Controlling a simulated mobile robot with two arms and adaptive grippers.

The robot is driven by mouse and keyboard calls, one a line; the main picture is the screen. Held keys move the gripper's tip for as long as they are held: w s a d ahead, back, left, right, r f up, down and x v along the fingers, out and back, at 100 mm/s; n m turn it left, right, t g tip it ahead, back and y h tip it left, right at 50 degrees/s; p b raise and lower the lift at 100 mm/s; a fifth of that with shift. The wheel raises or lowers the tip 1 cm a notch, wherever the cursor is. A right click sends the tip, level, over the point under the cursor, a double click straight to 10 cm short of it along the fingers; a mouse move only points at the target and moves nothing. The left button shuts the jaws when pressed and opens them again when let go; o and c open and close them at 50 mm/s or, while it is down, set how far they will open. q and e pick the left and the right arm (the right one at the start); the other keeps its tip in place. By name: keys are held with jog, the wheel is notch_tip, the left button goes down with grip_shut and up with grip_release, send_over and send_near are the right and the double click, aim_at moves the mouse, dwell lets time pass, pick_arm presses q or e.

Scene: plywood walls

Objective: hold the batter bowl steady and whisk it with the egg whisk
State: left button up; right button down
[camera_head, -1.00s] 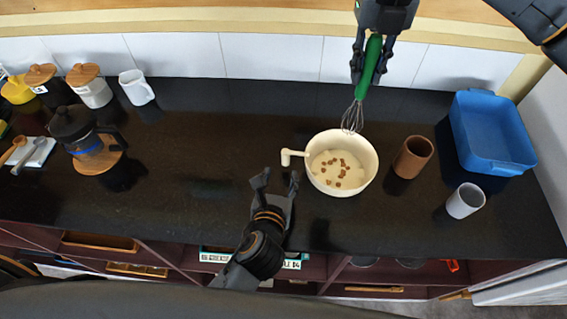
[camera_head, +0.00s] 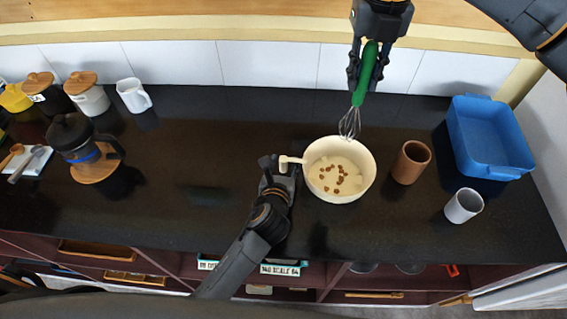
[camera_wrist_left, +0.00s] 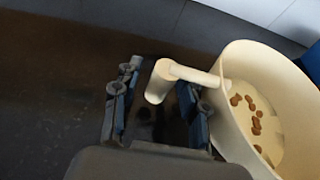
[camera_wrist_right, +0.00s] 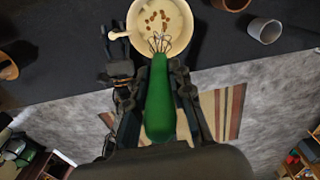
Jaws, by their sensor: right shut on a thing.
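The cream batter bowl (camera_head: 363,188) stands on the dark counter with pale batter and several brown lumps in it. Its side handle (camera_head: 291,160) points left. In the left wrist view the handle (camera_wrist_left: 166,82) lies between the fingers of my left gripper (camera_wrist_left: 152,100), which are apart with a gap on the left side. My left gripper (camera_head: 277,166) is low beside the bowl. My right gripper (camera_head: 368,75) is shut on the green handle of the egg whisk (camera_head: 366,72). The whisk's wires (camera_head: 350,123) hang above the bowl's back rim; in the right wrist view they overlap the bowl (camera_wrist_right: 160,42).
A brown cup (camera_head: 411,162), a grey cup (camera_head: 464,205) and a blue tray (camera_head: 489,137) stand right of the bowl. A coffee press (camera_head: 84,145), white mug (camera_head: 133,95) and lidded jars (camera_head: 88,95) stand at the left. The counter between is clear.

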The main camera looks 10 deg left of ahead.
pick_arm(q)
grip_shut()
jog(key=shift+d, duration=0.1)
pick_arm(e)
jog(key=d+f+y, duration=0.1)
jog(key=d+f, duration=0.1)
jog(key=f, duration=0.6)
jog(key=d+f+y, duration=0.1)
jog(key=d+f, duration=0.1)
jog(key=f, duration=0.7)
jog(key=shift+w+y, duration=0.2)
jog(key=shift+y, duration=0.2)
dwell(0.5)
